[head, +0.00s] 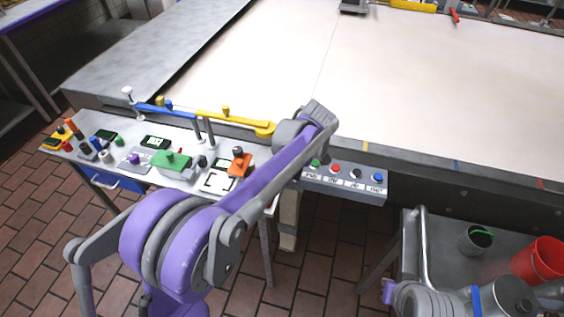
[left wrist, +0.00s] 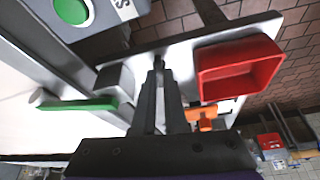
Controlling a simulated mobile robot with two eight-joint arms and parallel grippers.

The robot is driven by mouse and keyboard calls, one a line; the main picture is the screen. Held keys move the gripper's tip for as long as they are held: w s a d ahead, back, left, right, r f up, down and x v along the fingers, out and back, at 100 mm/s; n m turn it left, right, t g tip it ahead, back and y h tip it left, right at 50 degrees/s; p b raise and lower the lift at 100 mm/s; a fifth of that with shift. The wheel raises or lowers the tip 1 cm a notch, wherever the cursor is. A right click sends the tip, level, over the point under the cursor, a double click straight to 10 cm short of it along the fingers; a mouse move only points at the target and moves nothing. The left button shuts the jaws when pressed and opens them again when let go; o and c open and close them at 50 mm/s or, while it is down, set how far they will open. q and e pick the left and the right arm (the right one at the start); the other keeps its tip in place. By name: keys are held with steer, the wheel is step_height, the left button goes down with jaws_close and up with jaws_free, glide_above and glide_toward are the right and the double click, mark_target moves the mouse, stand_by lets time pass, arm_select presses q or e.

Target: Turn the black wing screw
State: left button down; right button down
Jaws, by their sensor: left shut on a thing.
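My left gripper (left wrist: 158,68) is shut in the left wrist view, with its two dark fingers close together. A small dark piece shows at the fingertips, which looks like the black wing screw (left wrist: 158,62); its wings are mostly hidden by the fingers. It is at a pale metal plate edge, beside a grey block. In the head view my left arm reaches over the side table's right end, and its wrist hides the fingers and the screw. My right gripper does not show; only parts of my right arm are at the lower right.
A red open box (left wrist: 238,68), an orange piece (left wrist: 206,118) and a green bar (left wrist: 80,104) are close to the left gripper. A button panel (head: 343,182) fronts the conveyor (head: 420,90). The side table (head: 120,125) holds several coloured parts. A red bucket (head: 538,262) stands lower right.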

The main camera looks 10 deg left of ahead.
arm_select(q)
steer(key=n, duration=0.1)
steer(key=n+g, duration=0.1)
steer(key=n, duration=0.2)
steer(key=shift+w+n+g+p, duration=0.3)
steer(key=shift+g+p, duration=0.05)
steer(key=shift+g, duration=0.05)
steer(key=shift+w+n+g, duration=0.1)
steer(key=shift+n+g, duration=0.6)
steer(key=shift+n, duration=1.1)
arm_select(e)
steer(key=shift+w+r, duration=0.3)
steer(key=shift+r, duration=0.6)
arm_select(q)
steer(key=shift+h, duration=0.3)
steer(key=c, duration=1)
jaws_free()
steer(key=shift+o, duration=0.2)
steer(key=p+v, duration=0.1)
steer(key=v, duration=0.9)
steer(key=shift+d+r, duration=0.2)
steer(key=shift+r, duration=0.15)
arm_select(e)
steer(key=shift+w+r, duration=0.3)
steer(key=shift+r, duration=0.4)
arm_select(q)
steer(key=shift+w, duration=0.1)
